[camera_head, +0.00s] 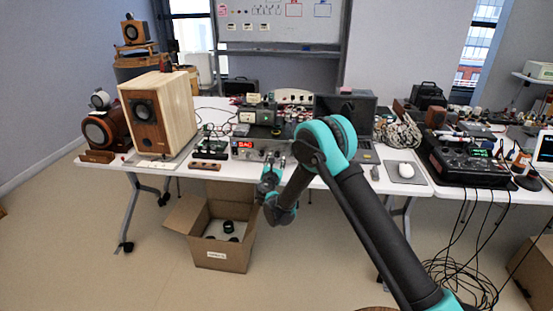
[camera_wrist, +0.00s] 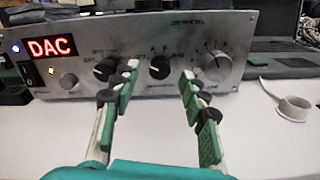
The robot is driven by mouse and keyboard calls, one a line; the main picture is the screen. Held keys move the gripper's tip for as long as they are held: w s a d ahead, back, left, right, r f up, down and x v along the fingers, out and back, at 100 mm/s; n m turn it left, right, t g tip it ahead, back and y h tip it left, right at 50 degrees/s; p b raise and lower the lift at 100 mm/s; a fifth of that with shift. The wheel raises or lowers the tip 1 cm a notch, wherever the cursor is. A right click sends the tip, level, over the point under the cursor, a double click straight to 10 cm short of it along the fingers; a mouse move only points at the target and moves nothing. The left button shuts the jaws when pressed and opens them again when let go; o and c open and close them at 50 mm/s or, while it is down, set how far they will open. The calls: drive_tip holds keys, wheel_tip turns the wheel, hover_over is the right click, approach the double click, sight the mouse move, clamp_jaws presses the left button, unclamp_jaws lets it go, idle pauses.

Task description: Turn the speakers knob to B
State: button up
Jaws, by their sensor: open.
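The silver-fronted amplifier (camera_wrist: 135,40) faces me in the wrist view, with a red display reading DAC (camera_wrist: 50,48). A black knob (camera_wrist: 159,67) sits mid-panel with small marks above it that look like A and B; its pointer setting is too blurred to tell. My gripper (camera_wrist: 159,77) is open and empty, its green-padded fingers on either side of this knob. I cannot tell whether they touch it. In the head view the amplifier (camera_head: 246,156) stands at the table's front edge, with my gripper (camera_head: 272,172) before it.
Another black knob (camera_wrist: 104,69) lies close to my left finger, and a large silver knob (camera_wrist: 215,65) lies to the right. A laptop (camera_head: 345,107) and wooden speaker (camera_head: 160,112) flank the amplifier. An open box (camera_head: 215,252) is below.

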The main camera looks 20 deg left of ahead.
sight(277, 155)
drive_tip(key=shift+x, duration=1.15)
clamp_jaws()
